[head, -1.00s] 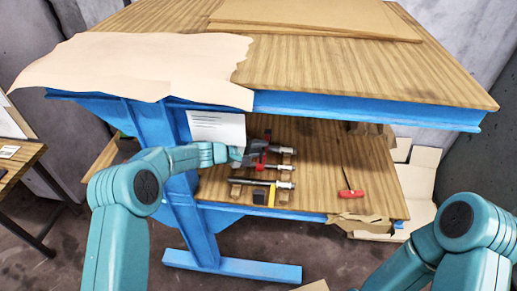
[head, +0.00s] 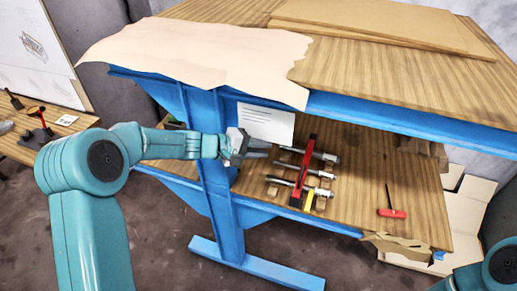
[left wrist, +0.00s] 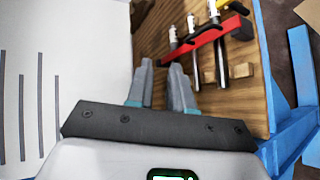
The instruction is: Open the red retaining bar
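The red retaining bar (head: 303,172) lies across several metal-shafted tools on the lower wooden shelf. It also shows in the left wrist view (left wrist: 205,40), with a dark piece at its right end. My left gripper (head: 262,148) is left of the bar, apart from it, beside the blue table leg. In the left wrist view its two grey fingers (left wrist: 164,84) are a little apart with nothing between them. The bar is beyond the fingertips there. My right gripper is out of view; only part of my right arm shows at the lower right.
The metal tools (head: 325,157) rest on wooden blocks, with a yellow item (head: 308,201) near the front. A red-handled tool (head: 391,212) lies right on the shelf. A white sheet (head: 266,122) hangs behind the gripper. The blue-edged tabletop (head: 400,115) overhangs the shelf.

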